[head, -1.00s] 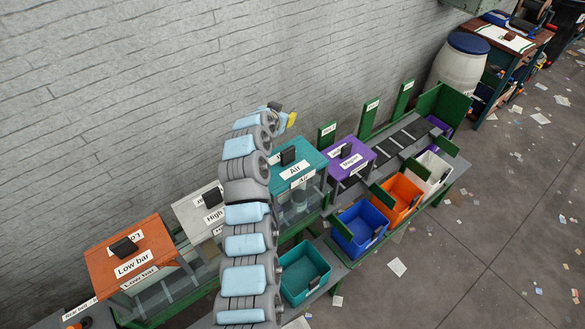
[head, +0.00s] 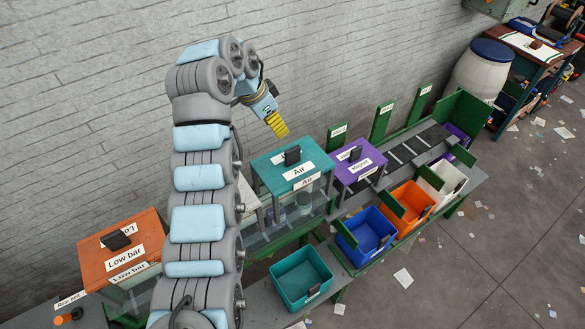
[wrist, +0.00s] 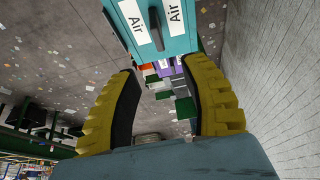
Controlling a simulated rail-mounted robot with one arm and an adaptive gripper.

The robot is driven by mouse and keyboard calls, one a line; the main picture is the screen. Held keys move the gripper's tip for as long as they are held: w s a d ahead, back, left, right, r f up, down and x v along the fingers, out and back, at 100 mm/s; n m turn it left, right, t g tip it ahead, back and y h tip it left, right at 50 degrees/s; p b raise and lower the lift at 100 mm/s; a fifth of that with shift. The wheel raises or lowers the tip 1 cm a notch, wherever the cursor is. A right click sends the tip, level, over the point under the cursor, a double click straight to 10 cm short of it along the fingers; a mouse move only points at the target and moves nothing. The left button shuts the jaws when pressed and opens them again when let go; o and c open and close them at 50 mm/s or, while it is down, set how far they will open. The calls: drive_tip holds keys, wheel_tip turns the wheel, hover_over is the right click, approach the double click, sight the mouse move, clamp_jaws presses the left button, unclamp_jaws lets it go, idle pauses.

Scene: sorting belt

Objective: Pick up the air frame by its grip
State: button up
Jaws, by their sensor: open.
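The air frame (head: 278,168) is a teal box-shaped frame labelled "Air", standing on the bench with clear sides. Its grip (head: 292,156) is a dark block on the top face. My gripper (head: 281,128) has yellow fingers and hangs above and behind the air frame, on the wall side, apart from it. In the wrist view my gripper (wrist: 160,78) is open and empty, with the two yellow fingers spread wide. The air frame (wrist: 178,44) shows there beyond the fingertips at the top, with part of the grip (wrist: 156,30) between its two labels.
A purple magnet frame (head: 360,155) stands just right of the air frame. An orange low bar frame (head: 120,245) stands at the left. A teal bin (head: 290,291), blue bin (head: 350,247), orange bin (head: 417,190) and white bin (head: 452,176) line the front. The wall is close behind.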

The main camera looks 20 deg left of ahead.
sight(292, 149)
drive_tip(key=p+x, duration=0.2)
drive_tip(key=x, duration=0.8)
drive_tip(key=shift+f, duration=0.35)
drive_tip(key=shift+p+x, duration=0.75)
drive_tip(key=shift+x, duration=1.9)
drive_tip(key=shift+s+d, duration=0.1)
drive_tip(key=shift+d, duration=0.05)
clamp_jaws()
